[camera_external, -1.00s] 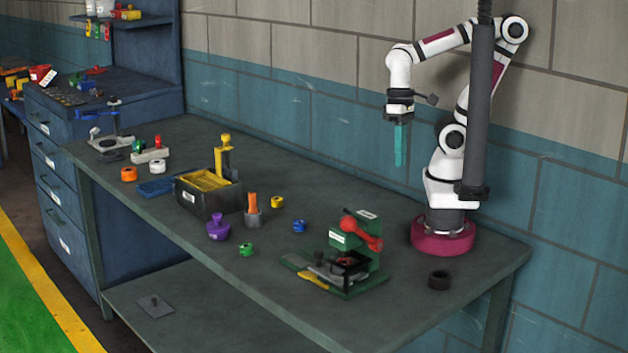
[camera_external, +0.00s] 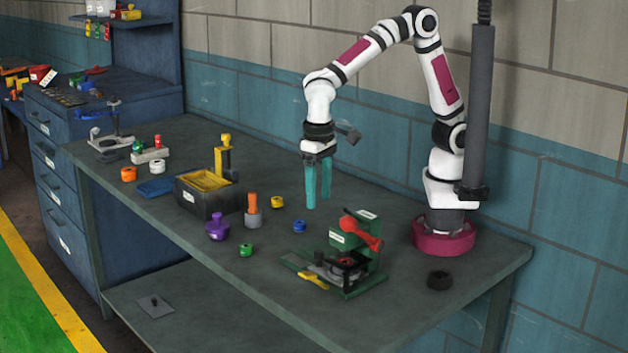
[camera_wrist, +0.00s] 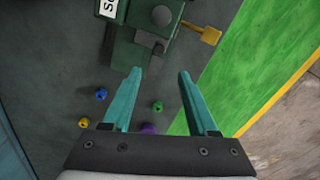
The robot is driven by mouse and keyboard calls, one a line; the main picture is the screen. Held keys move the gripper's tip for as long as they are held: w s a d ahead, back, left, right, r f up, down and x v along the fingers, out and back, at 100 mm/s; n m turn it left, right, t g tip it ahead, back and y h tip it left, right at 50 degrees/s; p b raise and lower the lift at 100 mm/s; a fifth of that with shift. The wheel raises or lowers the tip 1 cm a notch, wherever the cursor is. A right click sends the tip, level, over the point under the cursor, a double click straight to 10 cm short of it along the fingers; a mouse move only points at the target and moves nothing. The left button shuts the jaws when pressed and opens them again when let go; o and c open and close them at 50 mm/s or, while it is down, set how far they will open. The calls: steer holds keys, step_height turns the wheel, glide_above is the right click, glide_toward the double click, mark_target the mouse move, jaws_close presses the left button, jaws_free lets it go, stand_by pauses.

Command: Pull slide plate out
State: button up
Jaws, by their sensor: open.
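A green fixture (camera_external: 352,240) with a red lever (camera_external: 362,232) stands on the bench near my base. A grey plate-like part with a yellow handle (camera_external: 313,280) sits low at its front left; I take this to be the slide plate, though its outline is unclear. In the wrist view the fixture (camera_wrist: 128,50) is at the top, cut off by the frame edge, with a yellow handle (camera_wrist: 208,34) sticking out to the right. My gripper (camera_external: 318,203) hangs pointing down above the bench, left of the fixture. Its teal fingers (camera_wrist: 159,72) are apart and empty.
A blue knob (camera_external: 299,226), a yellow knob (camera_external: 277,202) and a green knob (camera_external: 246,250) lie left of the fixture. A purple piece (camera_external: 218,228) and a black bin (camera_external: 205,199) stand further left.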

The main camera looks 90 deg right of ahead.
mark_target(319, 251)
step_height(319, 251, down, 13)
steer(key=shift+f, duration=0.2)
jaws_close()
stand_by(1.3)
